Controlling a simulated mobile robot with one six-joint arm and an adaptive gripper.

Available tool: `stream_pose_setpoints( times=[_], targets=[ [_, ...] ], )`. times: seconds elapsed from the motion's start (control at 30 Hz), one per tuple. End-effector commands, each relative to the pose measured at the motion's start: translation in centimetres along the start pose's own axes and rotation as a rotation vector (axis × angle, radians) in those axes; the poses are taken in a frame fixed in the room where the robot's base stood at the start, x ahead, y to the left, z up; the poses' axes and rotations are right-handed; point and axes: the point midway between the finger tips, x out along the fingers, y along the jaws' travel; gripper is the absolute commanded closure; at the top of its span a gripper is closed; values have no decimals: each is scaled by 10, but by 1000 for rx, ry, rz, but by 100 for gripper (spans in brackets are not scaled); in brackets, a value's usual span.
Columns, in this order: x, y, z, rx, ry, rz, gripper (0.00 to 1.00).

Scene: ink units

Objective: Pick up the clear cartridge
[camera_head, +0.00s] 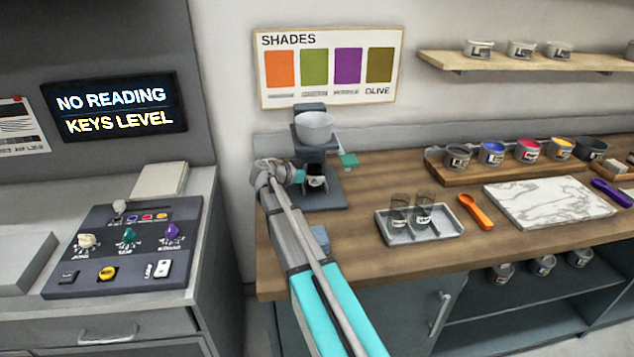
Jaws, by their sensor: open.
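Two clear, smoky see-through cylinders that look like cartridges, a left one (398,212) and a right one (424,210), stand upright in a pale grey compartment tray (445,232) on the wooden bench. My gripper (309,179) is at the grey dispenser (316,145), well left of the tray. It is open and points right, at a small dark cup-like piece with a white mark (317,184) under the dispenser's head. The fingertips are small and dark here, so I cannot tell whether they touch that piece.
The dispenser carries a white bowl (314,124) and a green lever (348,159). An orange scoop (476,210) and a marble slab (545,202) lie right of the tray. Ink tins stand on a wooden board (478,172) behind. A control panel (125,245) is at left.

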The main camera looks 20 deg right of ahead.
Motion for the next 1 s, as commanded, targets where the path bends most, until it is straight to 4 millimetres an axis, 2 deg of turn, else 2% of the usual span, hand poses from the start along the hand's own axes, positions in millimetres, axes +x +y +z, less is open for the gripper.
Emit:
stream_pose_setpoints(
  times=[0.03, 0.07, 0.5, 1.0],
  targets=[
    [0, 0, 0, 0, 0, 0, 0],
    [0, 0, 0, 0, 0, 0, 6],
    [0, 0, 0, 0, 0, 0, 86],
    [-2, 0, -6, 0, 0, 0, 86]
  ],
)
